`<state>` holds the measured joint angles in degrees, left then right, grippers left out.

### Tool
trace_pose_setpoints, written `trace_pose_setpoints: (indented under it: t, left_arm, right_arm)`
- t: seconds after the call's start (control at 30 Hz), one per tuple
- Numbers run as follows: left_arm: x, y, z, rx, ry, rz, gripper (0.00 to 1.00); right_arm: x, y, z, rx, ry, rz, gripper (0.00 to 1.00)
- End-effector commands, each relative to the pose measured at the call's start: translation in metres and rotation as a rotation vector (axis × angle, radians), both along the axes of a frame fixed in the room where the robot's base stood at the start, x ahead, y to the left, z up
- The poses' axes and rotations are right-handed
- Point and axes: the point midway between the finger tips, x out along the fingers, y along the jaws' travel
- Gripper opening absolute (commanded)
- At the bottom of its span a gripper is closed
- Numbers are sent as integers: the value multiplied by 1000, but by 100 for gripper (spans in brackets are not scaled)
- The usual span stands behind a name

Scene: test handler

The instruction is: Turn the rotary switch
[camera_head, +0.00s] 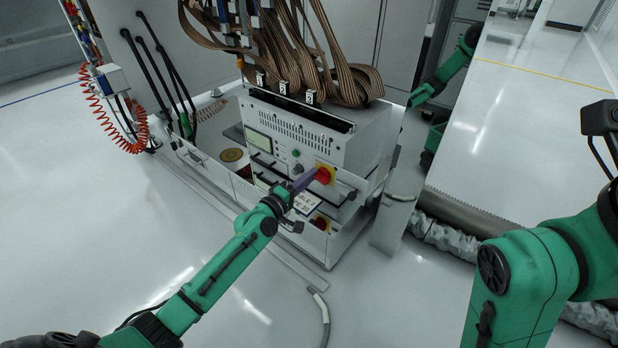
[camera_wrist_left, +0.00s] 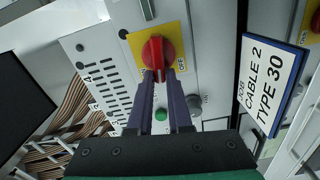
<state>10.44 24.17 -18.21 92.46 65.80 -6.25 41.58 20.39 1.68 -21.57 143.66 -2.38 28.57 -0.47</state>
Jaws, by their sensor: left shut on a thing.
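The red rotary switch (camera_head: 323,175) sits on a yellow plate on the front panel of the grey test unit (camera_head: 350,150). It also shows in the left wrist view (camera_wrist_left: 157,52), where its raised handle lies between the fingertips. My left gripper (camera_head: 312,180) reaches the switch from the lower left, and its purple fingers are shut on the handle. The left wrist view shows the two fingers (camera_wrist_left: 160,85) on either side of the handle. My right arm (camera_head: 530,280) comes in at the right edge; its gripper is out of view.
A second red switch (camera_head: 321,223) is lower on the unit. A "CABLE 2 TYPE 30" label (camera_wrist_left: 267,82) is beside the fingers in the left wrist view. Thick brown cables (camera_head: 310,60) hang above the unit. A loose hose end (camera_head: 320,305) lies on the open floor.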

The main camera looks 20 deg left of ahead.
Motion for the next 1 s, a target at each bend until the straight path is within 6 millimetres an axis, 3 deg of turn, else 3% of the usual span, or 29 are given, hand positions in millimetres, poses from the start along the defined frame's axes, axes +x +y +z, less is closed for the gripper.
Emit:
trace_pose_setpoints:
  t: [0.3, 0.87, 0.9, 0.97, 1.0]
  left_arm:
    - [0, 0, -5, -129, 56, -1, 0]
    - [-1, 0, -6, -161, 68, 0, 0]
    - [-1, 0, -6, -161, 68, 0, 29]
    - [-1, 0, -6, -160, 68, 0, 48]
    - [0, 0, -5, -161, 67, -1, 48]
  right_arm:
    - [-1, -1, 0, 0, -3, -2, 50]
    - [-2, -2, 2, 7, -11, 0, 50]
    - [-2, -2, 2, 7, -11, 0, 50]
    - [-2, -2, 2, 7, -11, 0, 50]
    - [-2, -2, 2, 7, -11, 0, 50]
